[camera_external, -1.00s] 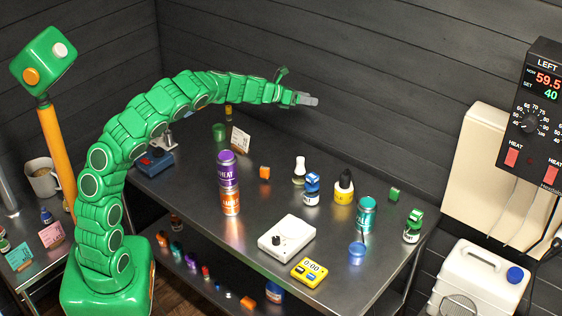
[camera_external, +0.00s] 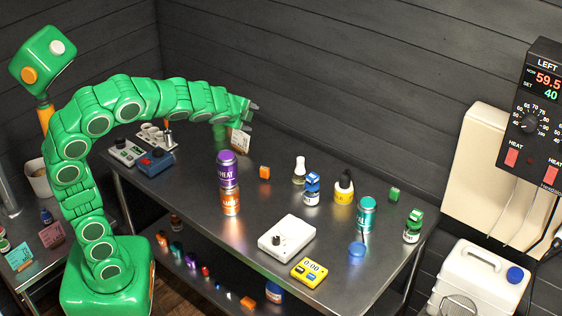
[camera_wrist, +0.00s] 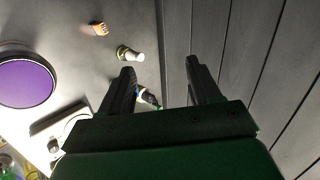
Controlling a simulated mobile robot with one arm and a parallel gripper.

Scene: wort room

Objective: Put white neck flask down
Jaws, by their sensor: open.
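The white neck flask (camera_external: 299,171) stands upright on the steel table, left of the blue-capped bottle and right of the orange cube. It also shows in the wrist view (camera_wrist: 129,53), left of the fingers and apart from them. My gripper (camera_external: 254,116) is above the back left of the table, near a small white card. In the wrist view my gripper (camera_wrist: 161,75) has its two dark fingers spread apart with nothing held between them.
A blue-capped bottle (camera_external: 312,188), yellow bottle (camera_external: 344,188) and teal jar (camera_external: 366,214) stand to the right. A white device (camera_external: 287,237) and yellow timer (camera_external: 309,272) lie in front. An orange cube (camera_external: 265,172) sits left of the flask.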

